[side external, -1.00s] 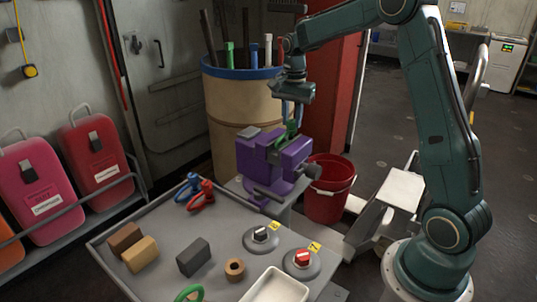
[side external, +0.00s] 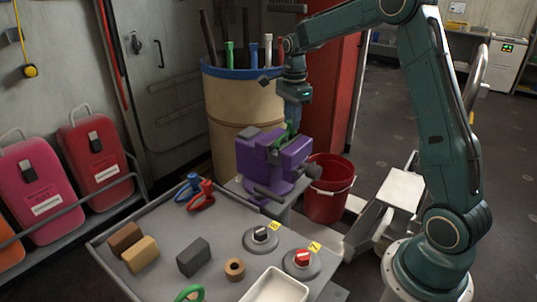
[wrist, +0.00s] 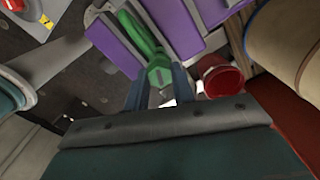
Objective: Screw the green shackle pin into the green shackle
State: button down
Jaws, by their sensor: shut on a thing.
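The green shackle (side external: 281,143) is held in the jaws of a purple vise (side external: 262,160); it also shows in the wrist view (wrist: 137,28). The green shackle pin (wrist: 159,73) shows its head between my fingers in the wrist view, right at the shackle. My gripper (wrist: 159,84) is shut on that pin head. In the side view my gripper (side external: 291,122) points down above the vise, with its fingers at the shackle. How far the pin's thread sits in the shackle is hidden.
A grey tray table (side external: 150,205) in front carries red and blue shackles (side external: 200,194), blocks, two knobs, a white tray (side external: 275,287) and a green ring-shaped part (side external: 189,292). A tan barrel (side external: 235,115) stands close behind the vise. A red bucket (side external: 329,190) stands to its right.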

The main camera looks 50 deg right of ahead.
jog(key=shift+m, duration=1.6)
jog(key=m, duration=0.3)
jog(key=shift+m, duration=0.3)
jog(key=m, duration=0.6)
jog(key=shift+f, duration=0.1)
jog(key=c, duration=1.1)
grip_release()
